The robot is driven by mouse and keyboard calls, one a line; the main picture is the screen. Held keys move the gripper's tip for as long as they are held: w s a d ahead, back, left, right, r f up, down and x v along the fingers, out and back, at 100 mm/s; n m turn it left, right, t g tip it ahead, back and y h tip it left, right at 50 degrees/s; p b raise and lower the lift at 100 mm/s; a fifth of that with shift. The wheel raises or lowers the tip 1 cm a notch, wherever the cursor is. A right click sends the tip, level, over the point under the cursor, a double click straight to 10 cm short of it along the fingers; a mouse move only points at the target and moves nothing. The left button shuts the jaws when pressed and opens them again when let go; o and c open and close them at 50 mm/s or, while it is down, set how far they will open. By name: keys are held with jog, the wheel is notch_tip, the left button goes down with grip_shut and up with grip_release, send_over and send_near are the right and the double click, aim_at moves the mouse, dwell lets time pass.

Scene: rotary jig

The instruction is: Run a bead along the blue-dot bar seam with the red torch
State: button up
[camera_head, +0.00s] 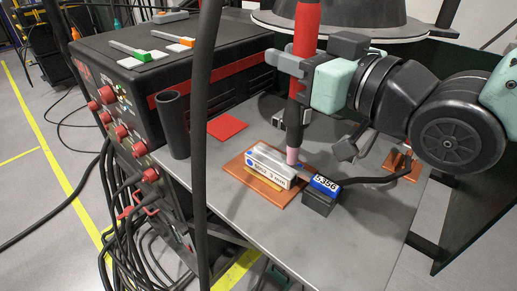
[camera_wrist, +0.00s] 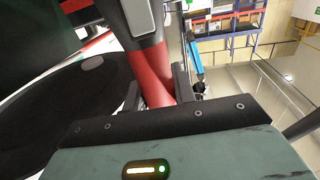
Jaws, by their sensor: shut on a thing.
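The red torch (camera_head: 306,30) is upright in my gripper (camera_head: 290,65), which is shut around its body. Its black lower part ends in a pink nozzle (camera_head: 292,156) pointing down. The silver bar (camera_head: 268,165), with a white label and a blue dot, lies on a copper plate (camera_head: 240,181). The nozzle tip is at the bar's far right side; I cannot tell whether it touches. The seam is too small to make out. In the wrist view the torch (camera_wrist: 153,75) passes between my gripper's fingers (camera_wrist: 158,90).
A black block with a blue 5356 label (camera_head: 324,184) stands right of the bar, close to the nozzle. A black welding machine (camera_head: 190,75), a black tube (camera_head: 172,125) and a red pad (camera_head: 227,127) are at the left. Another copper plate (camera_head: 393,163) lies right. The front table is clear.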

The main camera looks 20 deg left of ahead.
jog(key=shift+r, duration=0.1)
dwell(0.3)
jog(key=shift+r+p, duration=1.8)
jog(key=shift+r, duration=0.7)
